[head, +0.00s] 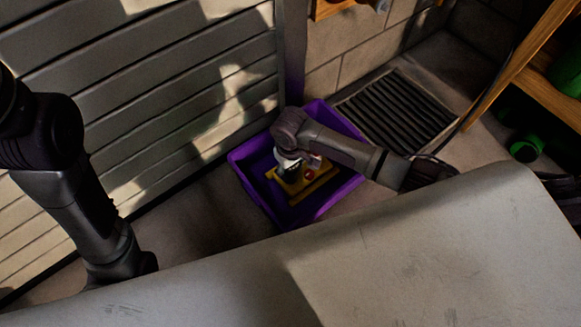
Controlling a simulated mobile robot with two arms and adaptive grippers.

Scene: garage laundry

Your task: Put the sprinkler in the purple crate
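The purple crate (245,172) stands on the floor against the slatted door. A yellow thing with a small red part, which looks like the sprinkler (312,186), is low inside the crate, within its walls. My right arm reaches in from the right over the crate. My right gripper (288,168) points down at the yellow thing, right over it or touching it. My own arm hides much of the gripper, so I cannot see whether its fingers are closed on the sprinkler. My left arm hangs down at the left, and its gripper is hidden behind the near grey surface.
A large grey tabletop (420,262) fills the near side, between me and the crate. A dark floor grate (398,112) lies right of the crate. A wooden shelf (525,60) with green things stands at the far right. Bare floor shows left of the crate.

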